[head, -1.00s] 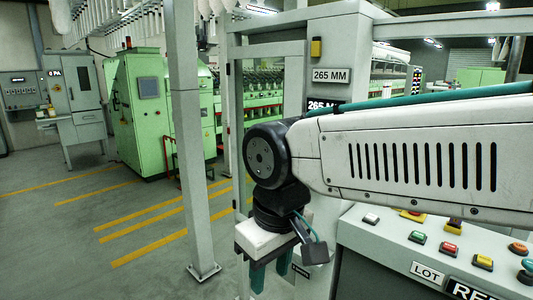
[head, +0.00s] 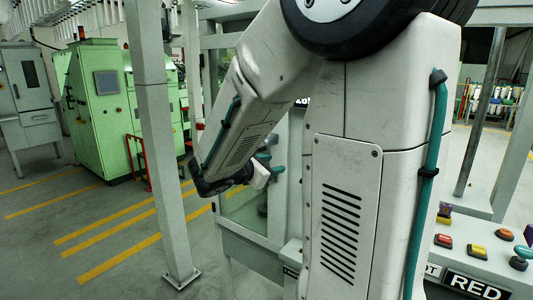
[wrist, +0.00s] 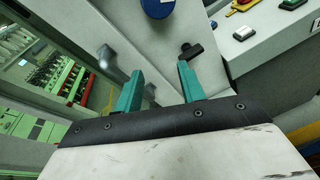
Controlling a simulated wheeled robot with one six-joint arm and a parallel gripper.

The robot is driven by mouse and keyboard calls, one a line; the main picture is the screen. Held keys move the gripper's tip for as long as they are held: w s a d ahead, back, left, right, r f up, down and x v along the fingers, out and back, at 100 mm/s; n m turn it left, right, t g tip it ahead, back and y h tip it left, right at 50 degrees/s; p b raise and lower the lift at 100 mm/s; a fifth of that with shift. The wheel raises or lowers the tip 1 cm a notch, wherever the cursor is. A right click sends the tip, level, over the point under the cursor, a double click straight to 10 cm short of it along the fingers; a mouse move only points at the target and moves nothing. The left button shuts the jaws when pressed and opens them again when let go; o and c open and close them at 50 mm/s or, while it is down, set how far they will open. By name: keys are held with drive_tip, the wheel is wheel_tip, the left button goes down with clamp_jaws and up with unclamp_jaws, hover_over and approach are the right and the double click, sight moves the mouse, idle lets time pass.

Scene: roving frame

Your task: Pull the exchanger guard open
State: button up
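The exchanger guard appears to be the clear-paned panel in a grey frame (head: 240,236), standing upright behind my arm in the head view. My arm hides much of it, so I cannot tell whether it is ajar. My gripper (head: 272,163) is in front of it. In the wrist view my gripper (wrist: 160,68) has its two teal fingers well apart, with nothing seen between them. A grey bar-like piece (wrist: 107,57), possibly a handle, lies beyond the left finger. A small black fitting (wrist: 190,50) is beyond the right finger. Contact with either is not clear.
A grey post (head: 160,150) stands left of my arm. A control desk with coloured buttons and a RED label (head: 476,285) is at right; its edge (wrist: 245,45) is close in the wrist view. A green machine (head: 100,105) stands back left. Yellow-striped floor (head: 100,235) is open.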

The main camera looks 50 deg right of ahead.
sight(265, 153)
drive_tip(key=w+d+n+t, duration=0.1)
drive_tip(key=w+n, duration=0.1)
drive_tip(key=w+d+f+n+t+h, duration=0.1)
drive_tip(key=w+n+t, duration=0.1)
drive_tip(key=w+n, duration=0.1)
drive_tip(key=w+d+f+n+t, duration=0.1)
drive_tip(key=w+d+n, duration=0.1)
drive_tip(key=w, duration=0.1)
drive_tip(key=shift+w+n+t+h, duration=0.25)
drive_tip(key=shift+n+t+h, duration=0.05)
drive_tip(key=shift+t+h, duration=0.1)
drive_tip(key=x, duration=0.7)
drive_tip(key=shift+c, duration=0.3)
clamp_jaws()
